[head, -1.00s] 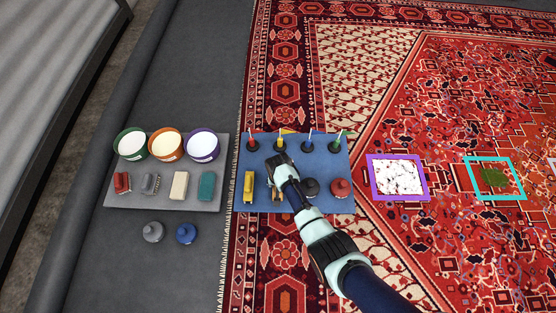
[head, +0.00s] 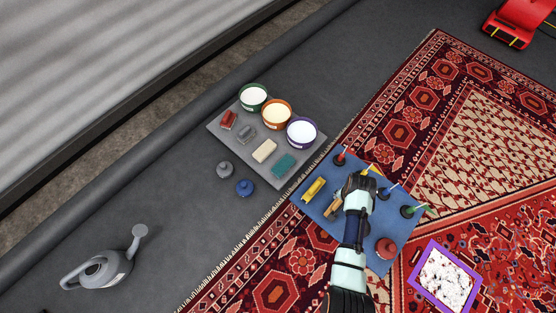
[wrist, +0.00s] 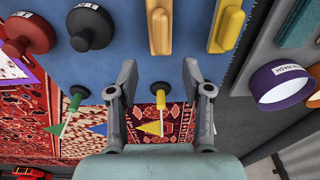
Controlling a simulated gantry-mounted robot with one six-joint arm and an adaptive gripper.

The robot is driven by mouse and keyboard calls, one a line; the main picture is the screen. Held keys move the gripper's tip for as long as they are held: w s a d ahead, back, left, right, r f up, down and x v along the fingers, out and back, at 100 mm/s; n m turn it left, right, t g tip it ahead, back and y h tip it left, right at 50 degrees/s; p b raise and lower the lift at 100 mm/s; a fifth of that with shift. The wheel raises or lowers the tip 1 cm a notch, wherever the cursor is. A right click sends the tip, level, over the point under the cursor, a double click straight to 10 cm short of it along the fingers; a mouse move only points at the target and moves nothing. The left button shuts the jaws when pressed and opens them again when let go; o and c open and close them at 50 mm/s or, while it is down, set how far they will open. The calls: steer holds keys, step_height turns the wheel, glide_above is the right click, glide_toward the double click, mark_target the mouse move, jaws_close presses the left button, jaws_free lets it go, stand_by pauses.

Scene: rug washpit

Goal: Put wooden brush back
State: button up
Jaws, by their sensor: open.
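The wooden brush (head: 333,207) is a tan block lying on the blue mat (head: 402,228), partly hidden beside my gripper. It shows as a tan wooden block (wrist: 158,22) at the top of the wrist view. My gripper (head: 358,185) is over the mat. In the wrist view its two fingers (wrist: 166,88) are apart, and nothing is held. The yellow flag (wrist: 150,128) with its yellow stem base (wrist: 160,42) shows between the fingers; I cannot tell how far below them it is.
Beside the brush lies a yellow block (head: 314,188). Red, blue and green flags and a red round tool (head: 386,248) share the mat. A grey tray (head: 262,168) holds three tubs and several blocks. A grey watering can (head: 102,268) stands at lower left.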

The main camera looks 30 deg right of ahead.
steer(key=w+a+r+n+t+h, duration=0.1)
steer(key=w+a+r+n+t, duration=0.35)
steer(key=w+a+r, duration=0.65)
steer(key=w+a+r+n+t, duration=0.3)
steer(key=w+a+r+n, duration=0.25)
steer(key=a+r, duration=0.55)
steer(key=s+a+r+n+t+y, duration=0.1)
steer(key=s+a+r+n+t, duration=0.1)
steer(key=a+r, duration=0.5)
steer(key=s+a+r+n+t+y, duration=0.1)
steer(key=s+a+r+n+t, duration=0.15)
steer(key=a+r, duration=0.55)
step_height(320, 180, up, 50)
steer(key=w+d+p, duration=0.1)
steer(key=d+p, duration=0.1)
steer(key=p, duration=4.6)
steer(key=shift+d+r+p, duration=0.25)
steer(key=shift+p, duration=0.15)
